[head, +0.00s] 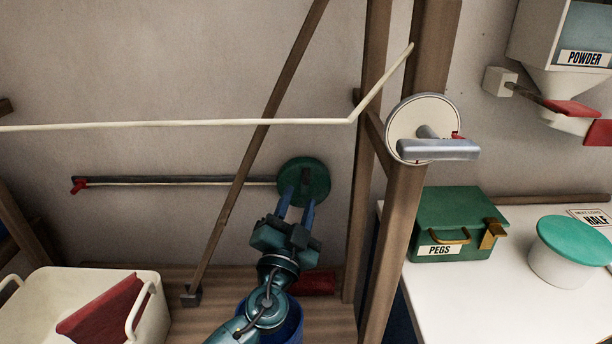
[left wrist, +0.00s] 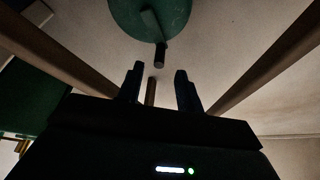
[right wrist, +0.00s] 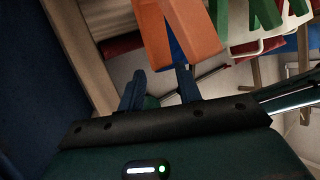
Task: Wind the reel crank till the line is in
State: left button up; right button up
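A green disc (head: 318,178) is on the back wall; it also shows in the left wrist view (left wrist: 178,18), with a dark crank arm and a short peg (left wrist: 160,55). My left gripper (head: 296,208) is in front of its lower part. In the left wrist view its fingers (left wrist: 158,84) are apart, with the peg just beyond the tips, not gripped. A white disc (head: 408,112) with a grey bar (head: 438,150) and red knob is on the wooden post. A cream line (head: 200,123) runs from the left, bends and rises right. My right gripper (right wrist: 160,88) is open, outside the head view.
A diagonal wooden brace (head: 262,130) and a post (head: 405,215) flank the green disc. A white tub (head: 40,305) stands lower left. On the white counter (head: 450,290) are a green PEGS box (head: 455,215) and a green-lidded pot (head: 560,265). Orange pieces (right wrist: 180,30) hang near my right gripper.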

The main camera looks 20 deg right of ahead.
aim_at(306, 174)
pick_arm(q)
jog(key=x, duration=0.7)
jog(key=shift+f, duration=0.1)
jog(key=shift+c, duration=0.2)
grip_shut()
